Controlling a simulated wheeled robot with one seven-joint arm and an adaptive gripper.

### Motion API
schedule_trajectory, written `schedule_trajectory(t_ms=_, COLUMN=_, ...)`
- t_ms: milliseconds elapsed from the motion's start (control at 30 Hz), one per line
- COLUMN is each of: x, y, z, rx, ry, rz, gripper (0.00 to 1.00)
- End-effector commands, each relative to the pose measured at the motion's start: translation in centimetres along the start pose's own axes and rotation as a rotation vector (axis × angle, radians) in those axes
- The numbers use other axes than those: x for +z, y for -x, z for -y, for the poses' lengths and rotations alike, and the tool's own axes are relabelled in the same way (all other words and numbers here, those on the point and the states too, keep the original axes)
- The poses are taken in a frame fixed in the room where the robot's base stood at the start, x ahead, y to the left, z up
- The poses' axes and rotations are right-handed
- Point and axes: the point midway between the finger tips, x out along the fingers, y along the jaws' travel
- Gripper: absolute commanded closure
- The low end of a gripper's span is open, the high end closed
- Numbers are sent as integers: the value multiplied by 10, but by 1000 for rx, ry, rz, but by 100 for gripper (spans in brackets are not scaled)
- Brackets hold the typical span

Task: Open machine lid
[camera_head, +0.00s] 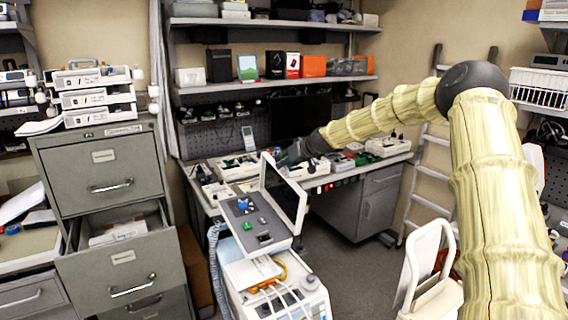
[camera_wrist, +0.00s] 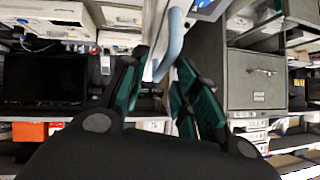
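The machine (camera_head: 275,290) stands in the middle of the head view, white below, with a grey panel (camera_head: 250,222) carrying a blue knob on top. Its lid (camera_head: 283,192), a flat panel with a pale frame, stands raised and tilted at the right side of that panel. My gripper (camera_head: 292,152) is dark and small just behind the lid's upper edge; whether it touches the lid cannot be told. In the wrist view my gripper (camera_wrist: 163,95) has its two green-padded fingers apart, with nothing clearly held. A pale edge and a blue-grey bar (camera_wrist: 172,42) lie just beyond the fingertips.
A grey filing cabinet (camera_head: 103,170) with an open drawer (camera_head: 120,240) stands at left. A workbench (camera_head: 345,172) with devices and shelves (camera_head: 270,85) lies behind. A white chair-like object (camera_head: 430,270) and a ladder (camera_head: 425,180) stand at right. Some floor is clear right of the machine.

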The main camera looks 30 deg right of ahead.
Motion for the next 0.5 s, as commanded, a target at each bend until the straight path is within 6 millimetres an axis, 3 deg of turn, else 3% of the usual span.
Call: schedule_trajectory(t_ms=500, x=-2, y=60, z=0, rx=-1, ry=1, rz=-3, gripper=69)
